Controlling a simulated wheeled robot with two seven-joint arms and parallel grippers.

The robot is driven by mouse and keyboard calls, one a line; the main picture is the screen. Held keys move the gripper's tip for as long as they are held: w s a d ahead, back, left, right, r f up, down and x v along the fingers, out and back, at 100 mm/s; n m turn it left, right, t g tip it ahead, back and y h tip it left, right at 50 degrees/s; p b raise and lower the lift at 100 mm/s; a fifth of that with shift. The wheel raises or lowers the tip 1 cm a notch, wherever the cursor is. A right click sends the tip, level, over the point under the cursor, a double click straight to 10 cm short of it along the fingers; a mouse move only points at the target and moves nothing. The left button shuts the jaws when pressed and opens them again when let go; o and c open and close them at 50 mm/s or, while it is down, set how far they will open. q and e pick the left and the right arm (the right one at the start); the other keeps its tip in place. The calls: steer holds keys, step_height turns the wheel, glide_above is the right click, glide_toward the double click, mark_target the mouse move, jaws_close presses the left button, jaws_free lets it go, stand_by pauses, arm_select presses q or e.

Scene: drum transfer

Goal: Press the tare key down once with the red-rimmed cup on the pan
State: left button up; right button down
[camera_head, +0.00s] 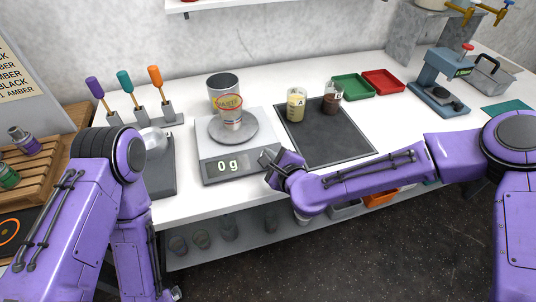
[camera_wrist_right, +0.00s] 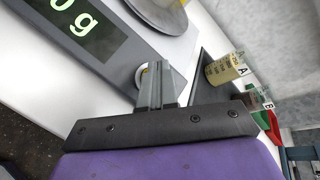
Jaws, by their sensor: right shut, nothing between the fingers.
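The scale (camera_head: 221,168) stands on the white bench and its display reads 0 g. The clear red-rimmed cup (camera_head: 232,121) stands upright on the round pan (camera_head: 250,131). My right gripper (camera_head: 267,160) is shut and empty at the scale's front right corner, beside the display. In the right wrist view, its closed fingers (camera_wrist_right: 152,78) are at a small round pale piece (camera_wrist_right: 141,75) by the scale's edge. This may be the tare key; the fingers partly cover it, and I cannot tell whether they touch it. My left gripper is not in view.
A metal canister marked WASTE (camera_head: 221,84) stands behind the cup. Green (camera_head: 352,87) and red (camera_head: 382,82) trays lie farther back. Upright colored-handled tools (camera_head: 124,83) stand at the left.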

steer(key=shift+s+d+r, duration=0.1)
steer(key=shift+s+r, duration=0.15)
steer(key=shift+r, duration=0.3)
steer(key=shift+p, duration=0.3)
steer(key=r+p, duration=0.1)
steer(key=s+r+p, duration=0.1)
steer(key=r, duration=0.1)
steer(key=s+r+p, duration=0.1)
steer(key=shift+d+r, duration=0.25)
steer(key=shift+d, duration=0.05)
